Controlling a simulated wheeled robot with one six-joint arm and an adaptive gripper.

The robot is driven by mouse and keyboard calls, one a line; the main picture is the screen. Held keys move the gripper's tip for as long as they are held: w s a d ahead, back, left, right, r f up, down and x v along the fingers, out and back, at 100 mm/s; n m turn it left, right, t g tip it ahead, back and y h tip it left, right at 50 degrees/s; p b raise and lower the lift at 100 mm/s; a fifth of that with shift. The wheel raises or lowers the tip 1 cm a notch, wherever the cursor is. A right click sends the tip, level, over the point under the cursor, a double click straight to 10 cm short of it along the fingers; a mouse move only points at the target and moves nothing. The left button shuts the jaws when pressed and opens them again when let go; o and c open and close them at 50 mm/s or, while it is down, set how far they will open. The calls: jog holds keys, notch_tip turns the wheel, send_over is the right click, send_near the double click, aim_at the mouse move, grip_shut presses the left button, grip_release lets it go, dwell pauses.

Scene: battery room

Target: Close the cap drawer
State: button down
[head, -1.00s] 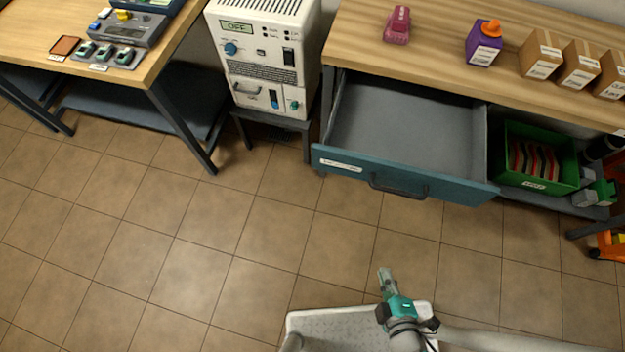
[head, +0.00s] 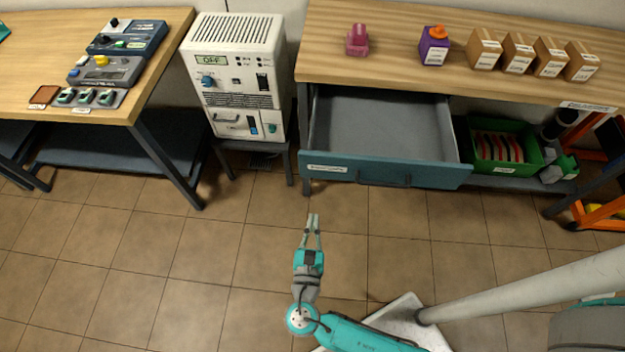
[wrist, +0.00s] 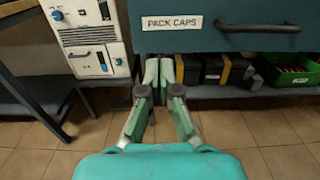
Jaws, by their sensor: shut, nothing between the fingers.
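The cap drawer (head: 240,172) is not at that spot's floor but under the right-hand bench; its teal front (head: 345,170) stands pulled well out, and its grey inside looks empty. In the wrist view the drawer front (wrist: 220,38) bears a "PACK CAPS" label (wrist: 168,23) and a dark bar handle (wrist: 258,26). My gripper (head: 313,217) is shut and empty. It is in front of the drawer's left part, apart from it, pointing at it. In the wrist view my fingertips (wrist: 166,72) show just below the front's lower edge.
A white power unit (head: 240,80) reading "OFF" stands left of the drawer on a low stand. A green bin (head: 507,166) sits on the shelf to the right. A purple box (head: 433,48) and several cartons stand on the bench (head: 395,75). The tiled floor ahead is clear.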

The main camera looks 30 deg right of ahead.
aim_at(319, 169)
jog(key=x, duration=1.3)
jog(key=shift+w+d, duration=0.25)
jog(key=shift+d, duration=0.05)
jog(key=x, duration=2.7)
jog(key=shift+d, duration=0.1)
jog(key=shift+w, duration=0.1)
jog(key=shift+d+r, duration=0.1)
jog(key=shift+r, duration=0.1)
